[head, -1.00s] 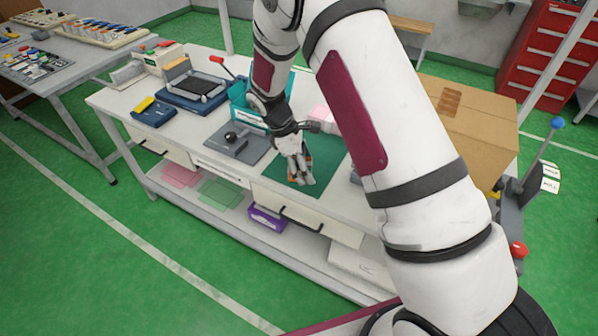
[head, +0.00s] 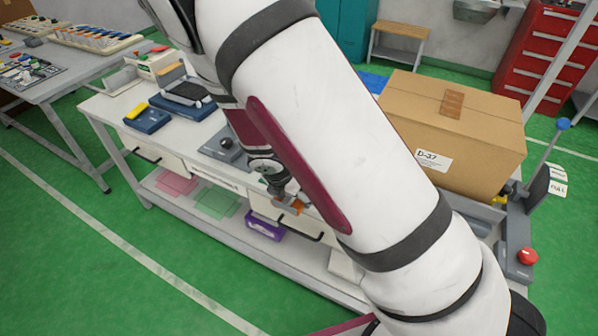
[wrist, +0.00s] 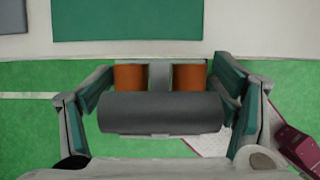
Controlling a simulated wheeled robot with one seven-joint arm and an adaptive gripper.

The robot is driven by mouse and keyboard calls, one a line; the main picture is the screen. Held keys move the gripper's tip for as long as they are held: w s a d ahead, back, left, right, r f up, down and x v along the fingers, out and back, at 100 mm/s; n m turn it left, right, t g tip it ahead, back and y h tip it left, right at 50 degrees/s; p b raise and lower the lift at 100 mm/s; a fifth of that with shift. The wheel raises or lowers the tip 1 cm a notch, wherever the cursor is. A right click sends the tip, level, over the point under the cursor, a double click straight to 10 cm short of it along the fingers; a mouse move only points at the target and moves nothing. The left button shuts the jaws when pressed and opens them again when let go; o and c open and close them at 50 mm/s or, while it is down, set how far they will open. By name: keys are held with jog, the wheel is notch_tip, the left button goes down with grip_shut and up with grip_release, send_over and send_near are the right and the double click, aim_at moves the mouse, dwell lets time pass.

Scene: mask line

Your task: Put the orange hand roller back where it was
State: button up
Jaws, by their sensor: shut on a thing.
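The orange hand roller shows in the wrist view as a dark grey cylinder (wrist: 160,114) with two orange parts (wrist: 131,77) just beyond it. My gripper (wrist: 163,88) has its teal-padded fingers on both sides of the roller and is shut on it. In the head view my gripper (head: 287,203) is low at the front of the workbench, with a bit of orange at its tip. The wrist view shows green floor beneath the roller, in front of the bench edge. My arm hides much of the bench in the head view.
The white workbench (head: 100,106) carries a blue tray-like device (head: 185,98) and a grey base with a black knob (head: 226,143). A green mat (wrist: 127,18) lies beyond the bench edge. A cardboard box (head: 400,110) stands at right. A purple box (head: 265,225) sits on the lower shelf.

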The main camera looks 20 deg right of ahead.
jog(key=w+d, duration=0.2)
jog(key=w, duration=0.2)
jog(key=w+d+f, duration=0.1)
jog(key=w+d, duration=0.1)
jog(key=w, duration=0.2)
jog(key=w+d, duration=0.1)
jog(key=w, duration=0.3)
jog(key=shift+w+d+f, duration=0.15)
jog(key=shift+w+d, duration=0.1)
jog(key=shift+d, duration=0.15)
jog(key=shift+f, duration=1.75)
jog(key=shift+f, duration=0.15)
jog(key=o, duration=1.1)
jog(key=shift+c, duration=0.2)
